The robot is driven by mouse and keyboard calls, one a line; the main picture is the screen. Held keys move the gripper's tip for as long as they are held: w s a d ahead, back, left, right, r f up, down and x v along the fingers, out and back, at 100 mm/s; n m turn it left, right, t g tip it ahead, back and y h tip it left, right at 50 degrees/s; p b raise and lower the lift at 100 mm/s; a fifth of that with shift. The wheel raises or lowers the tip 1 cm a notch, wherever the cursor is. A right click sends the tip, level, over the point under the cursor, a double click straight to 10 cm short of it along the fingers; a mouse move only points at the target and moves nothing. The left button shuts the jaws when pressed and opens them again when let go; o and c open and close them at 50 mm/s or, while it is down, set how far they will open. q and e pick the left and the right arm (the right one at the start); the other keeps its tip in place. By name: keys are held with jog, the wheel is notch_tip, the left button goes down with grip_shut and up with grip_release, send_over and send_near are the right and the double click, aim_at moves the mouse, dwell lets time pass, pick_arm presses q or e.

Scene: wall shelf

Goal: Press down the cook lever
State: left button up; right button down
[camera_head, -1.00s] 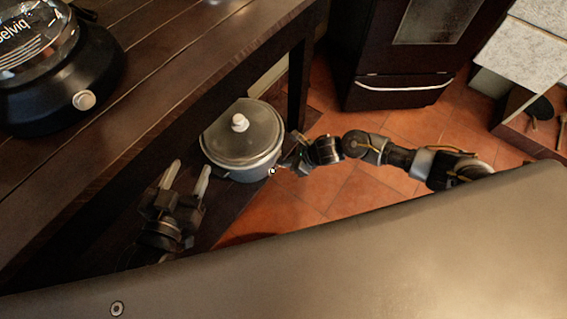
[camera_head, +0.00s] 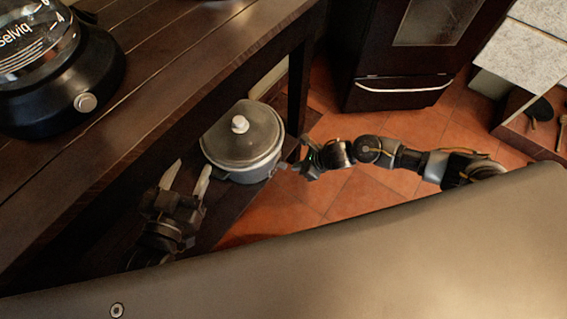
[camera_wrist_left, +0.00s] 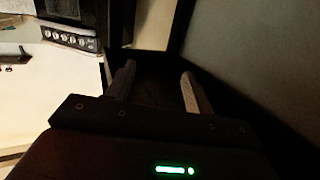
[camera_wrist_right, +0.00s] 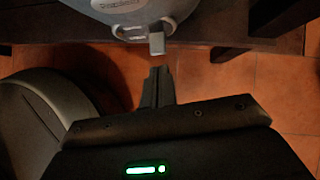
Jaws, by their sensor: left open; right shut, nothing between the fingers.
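The grey cooker (camera_head: 243,172) with a glass lid and white knob stands upright on the low dark shelf. In the right wrist view its pale body (camera_wrist_right: 145,12) is at the top, with a small grey lever (camera_wrist_right: 157,43) sticking out below. The lever shows only as a tiny light spot in the head view. My right gripper (camera_head: 299,166) is shut and empty, just right of the cooker. In the right wrist view its fingertips (camera_wrist_right: 157,73) point at the lever with a small gap. My left gripper (camera_head: 187,180) is open and empty, left of and nearer than the cooker.
A dark wooden table (camera_head: 175,75) with a black-based glass appliance (camera_head: 65,110) is above the shelf at left. A table leg (camera_head: 299,85) stands behind the cooker. Tiled floor (camera_head: 340,195) is open at right, before a dark oven (camera_head: 400,93).

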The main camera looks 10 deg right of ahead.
pick_arm(q)
jog(key=s+a+f+n+g+y+p, duration=0.1)
jog(key=a+f+g+y+p, duration=0.1)
jog(key=a+f+g+y, duration=0.1)
notch_tip(320, 180, down, 2)
jog(key=shift+s+a+f+g+p, duration=0.15)
jog(key=shift+a+g+p, duration=0.15)
jog(key=shift+a, duration=0.4)
pick_arm(e)
jog(key=v, duration=1)
jog(key=shift+s+d+r, duration=0.2)
jog(key=shift+s+r, duration=0.05)
jog(key=shift+r, duration=0.05)
